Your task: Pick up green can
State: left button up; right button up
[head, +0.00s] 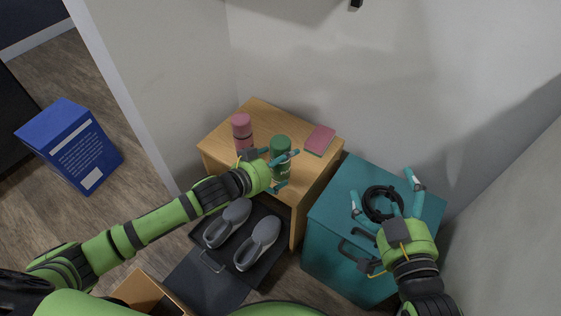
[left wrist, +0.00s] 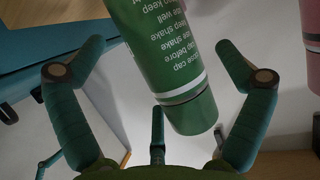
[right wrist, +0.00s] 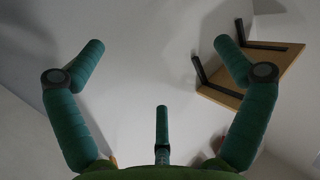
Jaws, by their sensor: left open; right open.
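The green can (head: 281,146), with white lettering, stands on the wooden cabinet top. In the left wrist view the can (left wrist: 163,50) lies between the spread fingers of my left gripper (left wrist: 160,50), with visible space on both sides. In the head view my left gripper (head: 284,171) is at the can, and its fingers hide part of the can's lower body. It is open. My right gripper (head: 384,188) is open and empty above the teal box, away from the can.
A pink bottle (head: 241,130) stands left of the can, and a pink-topped flat item (head: 320,139) lies to its right. The teal box (head: 330,215) carries a black coil (head: 370,203). Grey shoes (head: 259,243) sit below, and a blue box (head: 70,146) stands on the floor.

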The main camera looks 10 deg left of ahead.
pick_arm(q)
jog(key=shift+x, duration=0.95)
pick_arm(e)
jog(key=shift+a+r+n+t+y, duration=0.1)
jog(key=shift+a+r+t+y, duration=0.15)
jog(key=shift+r+t, duration=0.35)
jog(key=shift+a+r+n+t+y, duration=0.1)
jog(key=shift+a+r+t+y, duration=0.15)
jog(key=shift+r, duration=0.7)
jog(key=shift+a+r+n+t+y, duration=0.1)
jog(key=shift+a+r+t+y, duration=0.1)
jog(key=shift+r+t, duration=0.4)
pick_arm(q)
jog(key=shift+c, duration=0.4)
pick_arm(e)
jog(key=shift+r, duration=0.1)
pick_arm(q)
jog(key=c, duration=1.3)
pick_arm(e)
jog(key=shift+g, duration=0.25)
